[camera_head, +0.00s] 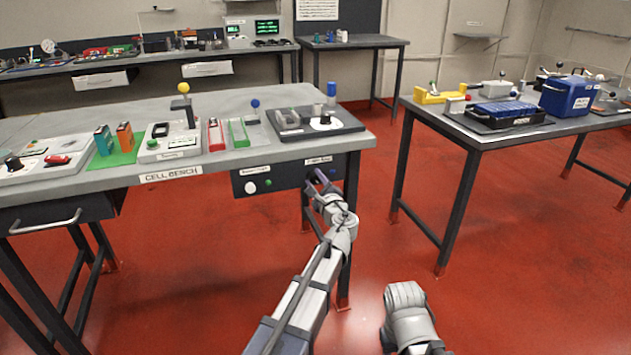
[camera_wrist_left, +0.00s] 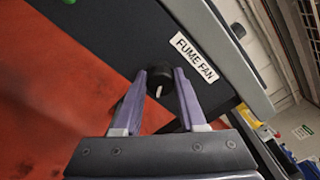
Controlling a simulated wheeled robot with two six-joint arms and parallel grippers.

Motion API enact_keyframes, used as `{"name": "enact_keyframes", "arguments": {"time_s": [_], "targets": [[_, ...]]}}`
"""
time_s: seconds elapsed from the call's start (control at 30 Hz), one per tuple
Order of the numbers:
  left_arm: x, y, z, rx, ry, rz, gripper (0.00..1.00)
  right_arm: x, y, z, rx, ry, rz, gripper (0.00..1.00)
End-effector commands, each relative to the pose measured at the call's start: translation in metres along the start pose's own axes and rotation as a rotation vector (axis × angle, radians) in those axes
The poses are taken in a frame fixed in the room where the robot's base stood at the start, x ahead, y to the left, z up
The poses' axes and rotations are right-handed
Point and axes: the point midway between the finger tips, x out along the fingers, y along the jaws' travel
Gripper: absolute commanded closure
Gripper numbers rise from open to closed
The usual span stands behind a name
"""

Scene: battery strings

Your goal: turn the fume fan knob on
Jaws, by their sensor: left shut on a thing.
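The fume fan knob (camera_wrist_left: 157,76) is a black round knob with a white pointer mark, on the dark panel (camera_head: 272,179) under the cell bench's front edge. The white FUME FAN label (camera_wrist_left: 194,58) is beside it in the left wrist view. My left gripper (camera_head: 317,177) is at the right end of this panel in the head view, where it mostly hides the knob. In the left wrist view its two purple fingers (camera_wrist_left: 159,73) stand on either side of the knob, shut on it. My right gripper is not in view.
On the same panel, left of my left gripper, are a white round button (camera_head: 250,188) and a green one (camera_head: 268,182). The bench top (camera_head: 230,102) above holds several devices. Another table (camera_head: 478,135) stands to the right, with clear red floor between.

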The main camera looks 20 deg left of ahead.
Motion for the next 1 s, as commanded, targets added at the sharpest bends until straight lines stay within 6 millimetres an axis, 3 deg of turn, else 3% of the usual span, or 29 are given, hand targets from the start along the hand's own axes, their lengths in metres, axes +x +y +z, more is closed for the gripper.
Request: {"name": "enact_keyframes", "arguments": {"time_s": [1.0], "targets": [[-0.0006,0.0041,-0.0015,-0.890,0.000,0.001,1.00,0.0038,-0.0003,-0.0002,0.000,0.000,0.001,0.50]]}}
